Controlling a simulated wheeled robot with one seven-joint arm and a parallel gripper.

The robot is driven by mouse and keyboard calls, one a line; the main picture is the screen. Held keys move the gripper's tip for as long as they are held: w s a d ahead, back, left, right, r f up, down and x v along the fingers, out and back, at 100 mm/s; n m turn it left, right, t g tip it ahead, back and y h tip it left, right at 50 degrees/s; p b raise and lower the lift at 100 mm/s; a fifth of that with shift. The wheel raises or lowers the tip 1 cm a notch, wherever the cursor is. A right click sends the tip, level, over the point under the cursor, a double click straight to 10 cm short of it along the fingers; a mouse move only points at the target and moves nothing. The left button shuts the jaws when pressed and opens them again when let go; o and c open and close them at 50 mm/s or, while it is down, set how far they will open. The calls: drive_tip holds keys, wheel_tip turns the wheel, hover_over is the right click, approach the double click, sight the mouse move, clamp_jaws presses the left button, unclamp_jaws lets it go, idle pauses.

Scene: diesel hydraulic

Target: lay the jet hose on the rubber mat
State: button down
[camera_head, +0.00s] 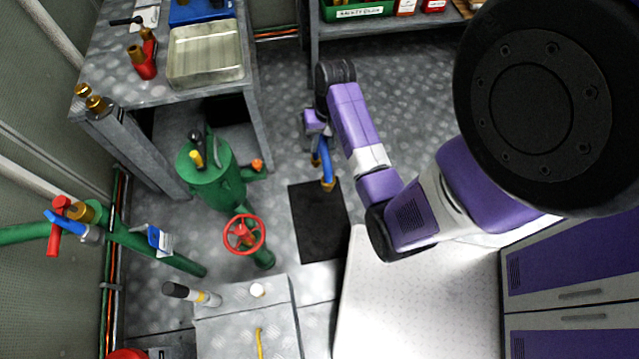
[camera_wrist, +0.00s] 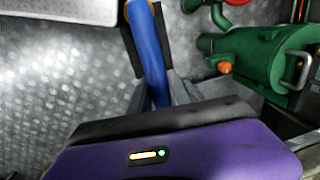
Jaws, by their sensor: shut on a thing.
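The jet hose (camera_head: 326,168) is a blue hose with brass ends. My gripper (camera_head: 318,143) is shut on it, and the hose hangs down toward the floor; in the wrist view the hose (camera_wrist: 151,55) runs up from between the fingers (camera_wrist: 160,95) to a brass end. The black rubber mat (camera_head: 318,225) lies flat on the floor. In the head view the lower brass end overlaps the mat's far edge; I cannot tell whether it touches. My arm partly hides the hose's upper part.
A green filter housing (camera_head: 210,175) with a red handwheel (camera_head: 243,235) stands left of the mat. A metal bench (camera_head: 110,80) with a tray (camera_head: 205,55) is at the upper left. A shelf (camera_head: 390,25) stands at the back. A white surface (camera_head: 420,300) lies right of the mat.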

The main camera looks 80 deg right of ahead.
wheel_tip(320, 180, down, 33)
drive_tip(key=b, duration=1.8)
drive_tip(key=shift+r+b, duration=0.2)
drive_tip(key=shift+b, duration=0.1)
drive_tip(key=shift+f, duration=0.2)
drive_tip(key=c, duration=1.2)
unclamp_jaws()
drive_tip(key=shift+c, duration=0.2)
wheel_tip(320, 180, up, 12)
drive_tip(key=s+p, duration=0.1)
drive_tip(key=p, duration=0.4)
drive_tip(key=shift+s+d+r, duration=0.15)
drive_tip(key=shift+s+d, duration=0.05)
drive_tip(key=shift+d, duration=0.15)
